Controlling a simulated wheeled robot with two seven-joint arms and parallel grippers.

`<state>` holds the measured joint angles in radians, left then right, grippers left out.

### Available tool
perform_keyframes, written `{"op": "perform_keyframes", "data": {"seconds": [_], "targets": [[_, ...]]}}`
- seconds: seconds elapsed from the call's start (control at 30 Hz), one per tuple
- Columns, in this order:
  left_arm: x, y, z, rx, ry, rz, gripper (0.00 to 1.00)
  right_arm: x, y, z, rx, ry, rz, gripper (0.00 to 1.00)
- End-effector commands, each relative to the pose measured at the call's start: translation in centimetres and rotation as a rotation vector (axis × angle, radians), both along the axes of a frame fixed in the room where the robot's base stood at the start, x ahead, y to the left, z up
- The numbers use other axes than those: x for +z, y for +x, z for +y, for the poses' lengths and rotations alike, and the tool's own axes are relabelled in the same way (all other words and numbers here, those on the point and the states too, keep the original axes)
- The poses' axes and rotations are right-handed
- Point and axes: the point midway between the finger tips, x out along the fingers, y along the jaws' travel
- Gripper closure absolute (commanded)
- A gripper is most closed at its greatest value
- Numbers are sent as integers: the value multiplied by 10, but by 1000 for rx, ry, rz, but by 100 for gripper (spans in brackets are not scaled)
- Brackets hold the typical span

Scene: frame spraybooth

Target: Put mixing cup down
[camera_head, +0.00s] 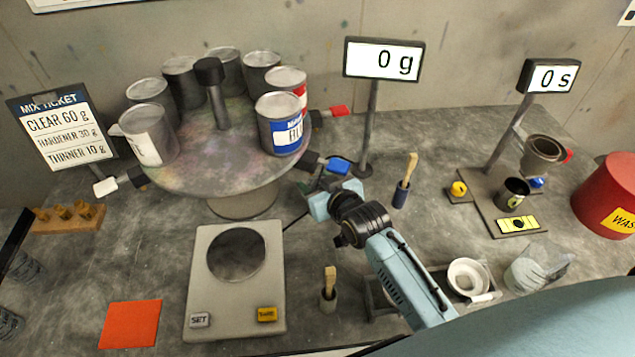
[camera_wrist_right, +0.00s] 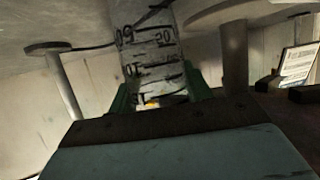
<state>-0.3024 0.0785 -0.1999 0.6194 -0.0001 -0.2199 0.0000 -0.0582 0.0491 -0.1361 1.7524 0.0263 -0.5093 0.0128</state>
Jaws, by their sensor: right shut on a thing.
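The mixing cup (camera_wrist_right: 150,55) shows in the right wrist view as a grey, see-through wall with black graduation marks and numbers. My right gripper (camera_wrist_right: 160,92) has its green fingers on both sides of the cup, shut on it. In the head view my right gripper (camera_head: 322,190) is over the bench, right of the turntable and behind the scale (camera_head: 205,290). I cannot make out the cup clearly there. The scale's dark round plate (camera_head: 236,254) is empty, and its display (camera_head: 383,60) reads 0 g.
A turntable (camera_head: 215,178) with several paint cans stands at the back left. An orange square (camera_head: 130,324) lies left of the scale. Brushes (camera_head: 328,290), a white bowl (camera_head: 468,278), a timer stand (camera_head: 505,205) and a red waste bin (camera_head: 610,195) are to the right.

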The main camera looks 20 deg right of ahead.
Motion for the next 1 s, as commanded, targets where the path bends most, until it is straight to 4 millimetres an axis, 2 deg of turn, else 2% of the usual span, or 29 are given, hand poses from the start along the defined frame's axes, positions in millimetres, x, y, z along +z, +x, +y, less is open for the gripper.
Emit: {"op": "perform_keyframes", "data": {"seconds": [0.07,0.1,0.27,0.6,0.77,1.0], "targets": [[-1,0,0,0,0,1,64,-3,0,0,0,0,1,72],[-1,0,0,0,0,1,64,-3,0,0,0,0,1,48],[-1,0,0,0,0,1,64,-3,0,0,0,0,1,29],[1,1,0,0,0,0,64,2,0,0,0,0,0,29],[3,2,0,-1,1,-1,64,7,-19,-3,-1,-2,2,29],[8,3,0,-1,0,-3,64,27,-65,-9,0,0,3,29]]}}
